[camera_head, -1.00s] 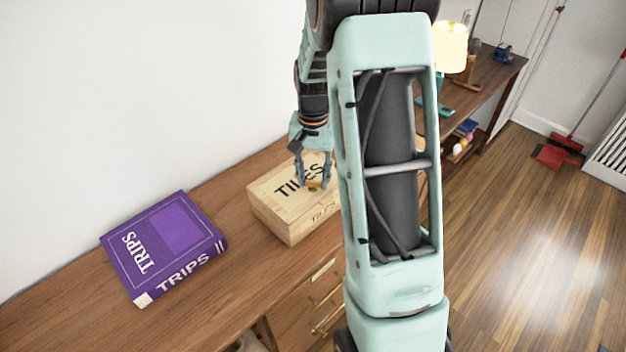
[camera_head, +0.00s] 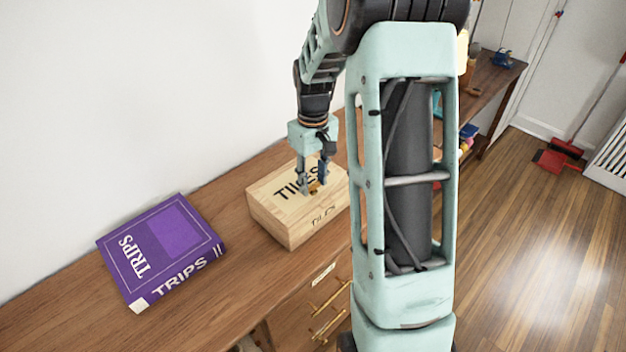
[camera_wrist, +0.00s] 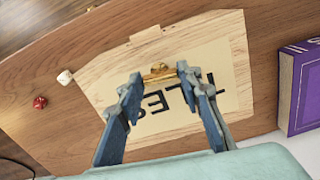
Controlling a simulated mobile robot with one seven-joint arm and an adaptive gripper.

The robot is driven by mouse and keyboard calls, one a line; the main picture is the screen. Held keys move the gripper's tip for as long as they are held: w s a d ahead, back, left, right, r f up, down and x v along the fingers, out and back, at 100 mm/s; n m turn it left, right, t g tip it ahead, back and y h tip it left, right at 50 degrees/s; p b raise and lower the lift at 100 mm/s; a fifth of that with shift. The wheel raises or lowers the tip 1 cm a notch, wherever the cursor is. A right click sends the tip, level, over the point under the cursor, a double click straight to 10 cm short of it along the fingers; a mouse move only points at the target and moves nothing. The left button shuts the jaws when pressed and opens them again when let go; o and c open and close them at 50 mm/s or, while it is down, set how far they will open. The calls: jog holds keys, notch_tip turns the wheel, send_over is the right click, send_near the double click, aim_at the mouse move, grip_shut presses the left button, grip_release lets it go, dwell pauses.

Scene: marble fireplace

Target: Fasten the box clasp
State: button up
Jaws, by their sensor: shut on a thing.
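The pale wooden tile box (camera_head: 298,232) stands on the wooden desk with its lid down and "TILES" on top. It also fills the middle of the wrist view (camera_wrist: 215,45). The small brass clasp (camera_wrist: 159,73) is at the lid's edge; in the head view it is a small golden spot (camera_head: 315,188). My gripper (camera_head: 313,191) points down at the box's front edge. In the wrist view its fingertips (camera_wrist: 160,76) are on either side of the clasp, shut on it. The fingers hide part of the lettering, and whether the clasp is engaged cannot be told.
A thick purple book (camera_head: 165,250) lies left of the box on the desk (camera_head: 225,300). In the wrist view a red die (camera_wrist: 40,102) and a white die (camera_wrist: 65,77) lie near the box. Brass drawer handles (camera_head: 328,312) are below the desk's front edge.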

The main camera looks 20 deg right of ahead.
aim_at(313, 183)
jog(key=shift+n, duration=0.6)
jog(key=o, duration=1.2)
jog(key=shift+c, duration=0.2)
notch_tip(313, 183, up, 12)
